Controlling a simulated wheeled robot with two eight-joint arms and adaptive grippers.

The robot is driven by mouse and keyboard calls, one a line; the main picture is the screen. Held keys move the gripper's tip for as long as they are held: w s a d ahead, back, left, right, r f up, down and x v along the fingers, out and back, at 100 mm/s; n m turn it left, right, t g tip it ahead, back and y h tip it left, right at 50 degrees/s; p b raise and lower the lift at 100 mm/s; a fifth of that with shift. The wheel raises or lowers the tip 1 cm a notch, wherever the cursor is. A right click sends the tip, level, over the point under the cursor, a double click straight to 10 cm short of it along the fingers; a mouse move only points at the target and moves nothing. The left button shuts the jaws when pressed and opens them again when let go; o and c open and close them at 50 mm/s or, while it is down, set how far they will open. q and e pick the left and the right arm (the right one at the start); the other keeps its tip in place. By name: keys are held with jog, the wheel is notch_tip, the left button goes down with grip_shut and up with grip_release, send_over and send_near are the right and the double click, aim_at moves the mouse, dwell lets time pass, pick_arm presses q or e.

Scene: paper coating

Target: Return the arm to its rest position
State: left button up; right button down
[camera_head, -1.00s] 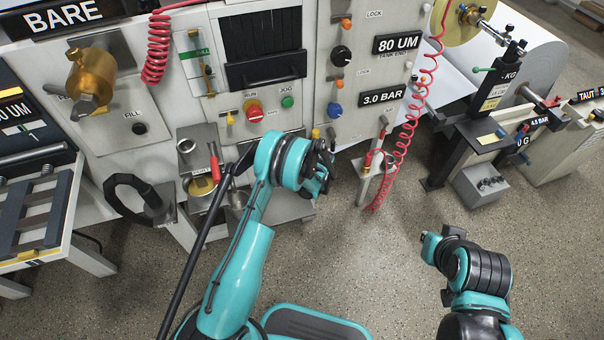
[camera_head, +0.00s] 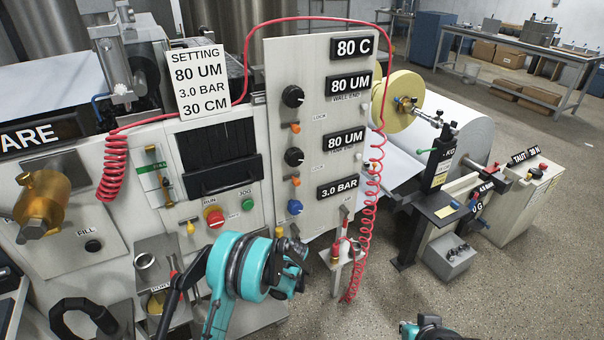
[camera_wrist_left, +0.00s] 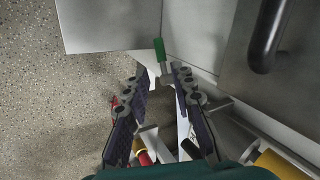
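My left arm comes in low in the head view, and its gripper (camera_head: 292,272) is in front of the coating machine's control panel, to the left of the coiled red hose (camera_head: 362,235). In the left wrist view the two fingers of that gripper (camera_wrist_left: 160,72) are apart with nothing held between them. A green-handled part (camera_wrist_left: 160,50) shows past the fingertips, and I cannot tell its distance. Only a piece of my right arm shows at the bottom edge of the head view.
The control panel (camera_head: 330,60) has knobs, buttons and value labels. A setting sign (camera_head: 199,85) stands behind the machine front. A large roll (camera_head: 445,125) and stand are at right.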

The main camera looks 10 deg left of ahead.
pick_arm(q)
jog(key=s+r+n+h, duration=0.1)
jog(key=s+r, duration=0.2)
jog(key=r, duration=0.4)
jog(key=s+r+n+t, duration=0.1)
jog(key=s+r, duration=0.3)
jog(key=r, duration=0.3)
jog(key=s+r+n+h, duration=0.1)
jog(key=s+r, duration=0.2)
jog(key=r, duration=0.5)
jog(key=s+r+n+t+h, duration=0.1)
jog(key=s+r+n, duration=0.1)
jog(key=s, duration=0.9)
jog(key=s+r+n+t+h, duration=0.1)
jog(key=s+r, duration=0.3)
jog(key=s, duration=0.6)
jog(key=shift+s+n, duration=0.35)
jog(key=shift+n, duration=0.55)
